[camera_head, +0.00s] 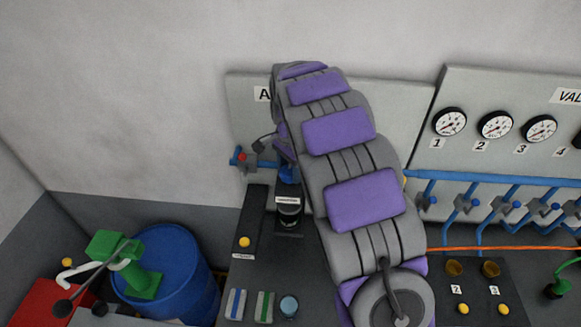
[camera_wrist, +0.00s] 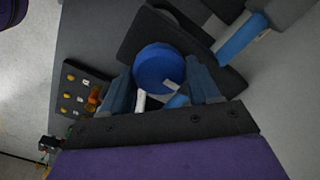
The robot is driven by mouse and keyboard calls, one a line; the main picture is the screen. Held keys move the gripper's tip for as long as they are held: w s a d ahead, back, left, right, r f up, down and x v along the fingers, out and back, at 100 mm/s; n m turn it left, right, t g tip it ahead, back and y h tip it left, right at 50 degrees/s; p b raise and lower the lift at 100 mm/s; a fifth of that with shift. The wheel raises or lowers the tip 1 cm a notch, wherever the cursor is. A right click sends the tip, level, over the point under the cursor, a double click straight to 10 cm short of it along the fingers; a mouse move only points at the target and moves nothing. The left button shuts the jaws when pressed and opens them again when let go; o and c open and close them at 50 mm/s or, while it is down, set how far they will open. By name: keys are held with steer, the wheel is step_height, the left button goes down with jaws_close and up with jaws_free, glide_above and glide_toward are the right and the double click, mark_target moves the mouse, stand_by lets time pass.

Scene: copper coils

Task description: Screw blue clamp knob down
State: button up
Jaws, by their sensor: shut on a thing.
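The blue clamp knob (camera_wrist: 157,66) is a round blue disc in the upper middle of the wrist view. My gripper (camera_wrist: 161,76) has one grey-blue finger on each side of it and is shut on it. A dark plate lies behind the knob, and a small white piece and a blue piece show just below it between the fingers. In the head view my grey and purple arm reaches toward the back panel, and a small blue part (camera_head: 289,173) shows at its left edge above a dark labelled cylinder (camera_head: 289,213). The arm hides much of that area.
In the head view, gauges (camera_head: 496,125) and blue pipes (camera_head: 490,178) line the wall at right. A red and blue fitting (camera_head: 243,158) sits left of my arm. A blue barrel (camera_head: 178,270) and green tool (camera_head: 130,265) stand at lower left. An orange line (camera_head: 510,248) crosses at right.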

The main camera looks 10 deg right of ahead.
mark_target(287, 170)
steer(key=o, duration=0.7)
steer(key=shift+a, duration=0.1)
steer(key=o, duration=0.3)
steer(key=shift+a, duration=0.15)
steer(key=shift+o, duration=0.2)
steer(key=shift+r, duration=0.15)
steer(key=shift+r, duration=0.3)
step_height(287, 170, up, 16)
steer(key=shift+r, duration=0.2)
steer(key=shift+a, duration=0.1)
steer(key=s+f+n+b, duration=0.4)
steer(key=s+f, duration=0.4)
steer(key=s, duration=0.6)
steer(key=s+f+n+g+b, duration=0.1)
steer(key=s+f+n+b, duration=0.3)
steer(key=s+f, duration=0.5)
steer(key=s+f+n+b, duration=0.4)
steer(key=s+f+b, duration=0.2)
steer(key=s, duration=1.2)
step_height(287, 170, down, 3)
steer(key=shift+s+d+r+n+g, duration=0.15)
steer(key=shift+s+d+n+g, duration=0.1)
steer(key=shift+s+n+g, duration=0.15)
